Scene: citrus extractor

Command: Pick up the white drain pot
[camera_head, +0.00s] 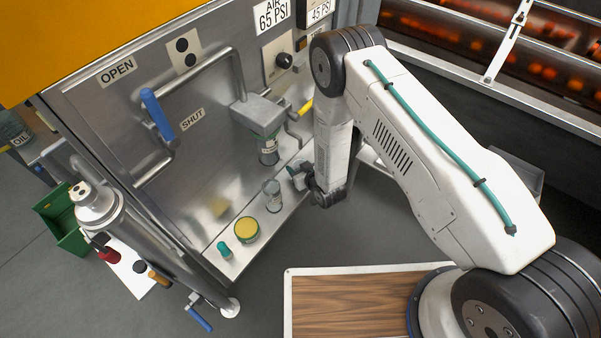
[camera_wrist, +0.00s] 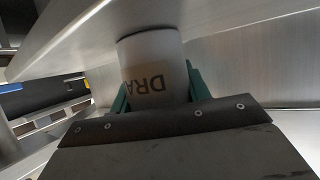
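In the head view my gripper (camera_head: 301,172) is low beside the steel machine's front ledge, partly hidden by my wrist. The pot is not clearly visible there, with my arm in the way.
A steel ledge (camera_head: 226,262) holds a clear glass (camera_head: 271,194), a yellow-topped jar (camera_head: 246,230) and a small green item (camera_head: 224,249). A jar (camera_head: 268,150) hangs under the grey valve box. A blue-handled lever (camera_head: 157,114) sticks out from the panel. A sloping metal edge (camera_wrist: 70,35) is close above the pot.

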